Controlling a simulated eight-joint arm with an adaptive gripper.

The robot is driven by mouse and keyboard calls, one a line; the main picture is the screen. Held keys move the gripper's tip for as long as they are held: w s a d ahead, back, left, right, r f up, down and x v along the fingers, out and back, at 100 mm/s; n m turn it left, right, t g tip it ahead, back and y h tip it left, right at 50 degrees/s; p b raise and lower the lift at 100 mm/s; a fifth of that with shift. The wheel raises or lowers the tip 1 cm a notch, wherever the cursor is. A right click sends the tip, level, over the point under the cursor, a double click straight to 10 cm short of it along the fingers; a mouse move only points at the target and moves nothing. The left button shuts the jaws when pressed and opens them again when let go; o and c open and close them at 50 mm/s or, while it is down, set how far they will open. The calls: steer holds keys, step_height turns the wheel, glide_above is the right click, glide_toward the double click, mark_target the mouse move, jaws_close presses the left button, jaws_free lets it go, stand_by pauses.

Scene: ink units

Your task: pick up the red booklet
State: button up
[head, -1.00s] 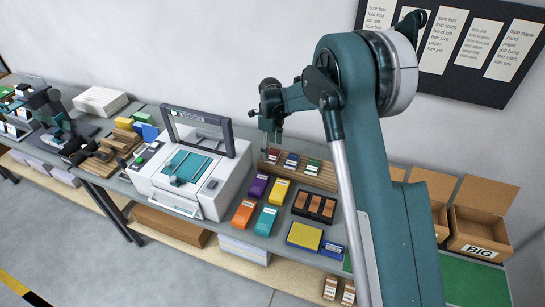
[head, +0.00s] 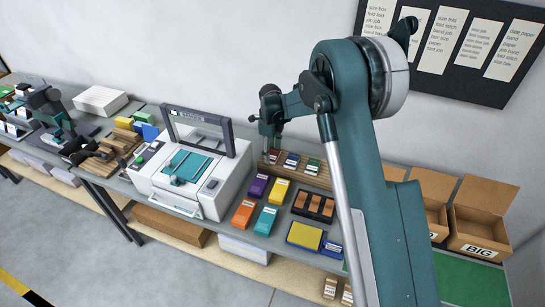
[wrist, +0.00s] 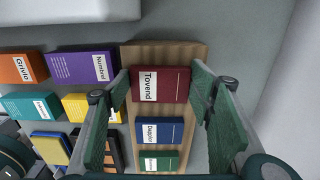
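The red booklet (wrist: 160,84), with a white label reading "Tovend", lies on a ribbed wooden rack (wrist: 188,52) at the top of a row in the wrist view. In the head view the red booklet (head: 273,156) is at the rack's left end. My gripper (wrist: 161,86) is open, with one green finger on each side of the red booklet in the wrist view. I see no contact with it. In the head view my gripper (head: 271,145) hangs over the rack's left end, close to the booklet.
A blue booklet (wrist: 160,132) and a green booklet (wrist: 158,161) lie in the same row. Purple (wrist: 78,68), orange (wrist: 22,69), teal (wrist: 25,106) and yellow (wrist: 78,105) boxes lie to the left. A white machine (head: 190,165) stands left of the rack; the wall is behind.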

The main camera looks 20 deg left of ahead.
mark_target(271, 154)
steer(key=c, duration=0.3)
step_height(271, 154, up, 10)
stand_by(0.8)
stand_by(0.5)
